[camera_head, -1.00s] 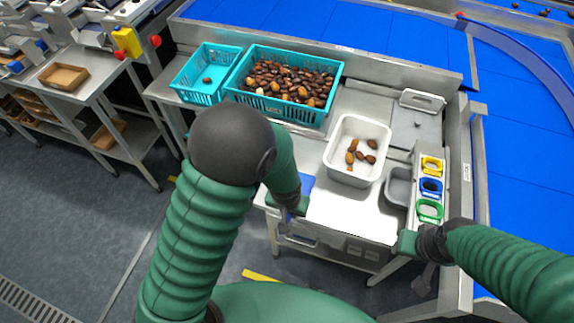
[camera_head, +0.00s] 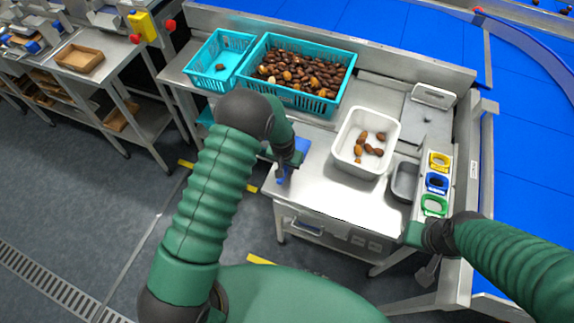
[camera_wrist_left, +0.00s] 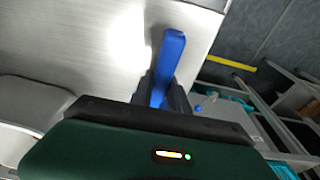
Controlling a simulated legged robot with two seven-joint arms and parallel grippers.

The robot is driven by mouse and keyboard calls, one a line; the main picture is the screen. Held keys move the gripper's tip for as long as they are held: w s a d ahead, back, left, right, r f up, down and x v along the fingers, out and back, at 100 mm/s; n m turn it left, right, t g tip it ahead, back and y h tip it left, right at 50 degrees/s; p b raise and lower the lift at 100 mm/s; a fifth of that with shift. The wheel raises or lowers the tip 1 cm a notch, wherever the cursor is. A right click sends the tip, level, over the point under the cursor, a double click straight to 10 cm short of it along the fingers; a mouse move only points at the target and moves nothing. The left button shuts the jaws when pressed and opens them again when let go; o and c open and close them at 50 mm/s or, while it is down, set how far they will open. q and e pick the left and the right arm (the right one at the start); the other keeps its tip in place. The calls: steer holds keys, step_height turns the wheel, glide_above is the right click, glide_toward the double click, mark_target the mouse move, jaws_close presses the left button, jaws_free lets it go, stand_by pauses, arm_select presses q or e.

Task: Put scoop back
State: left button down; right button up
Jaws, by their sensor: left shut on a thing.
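My left gripper (camera_head: 284,168) is at the left edge of the steel table. It is shut on a blue piece that I take to be the scoop. In the left wrist view the scoop (camera_wrist_left: 170,58) shows as a blue bar between the fingers, pointing away over the table edge region. In the head view blue parts of the scoop (camera_head: 303,146) show beside the gripper; the arm hides the rest, and I cannot tell whether it touches the table. My right gripper (camera_head: 413,234) is at the table's front right corner, its fingers not clear.
A white tub (camera_head: 340,150) with several dates stands mid-table. A teal crate (camera_head: 318,104) full of dates and a teal basket (camera_head: 196,76) with one date are behind. A grey bin (camera_head: 404,182) and yellow, blue and green holders (camera_head: 436,183) are at right. The front table is clear.

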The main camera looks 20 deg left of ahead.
arm_select(q)
steer(key=c, duration=1.3)
jaws_free()
steer(key=shift+r, duration=0.35)
step_height(320, 180, up, 11)
steer(key=s+b, duration=0.1)
steer(key=s, duration=0.1)
steer(key=shift+t, duration=0.3)
steer(key=s+r, duration=0.2)
steer(key=s, duration=0.4)
steer(key=s+r, duration=0.3)
steer(key=s, duration=0.3)
steer(key=s+r, duration=0.3)
steer(key=s, duration=0.3)
steer(key=shift+s+a+r, duration=0.2)
steer(key=shift+s+a, duration=0.1)
steer(key=shift+a, duration=0.1)
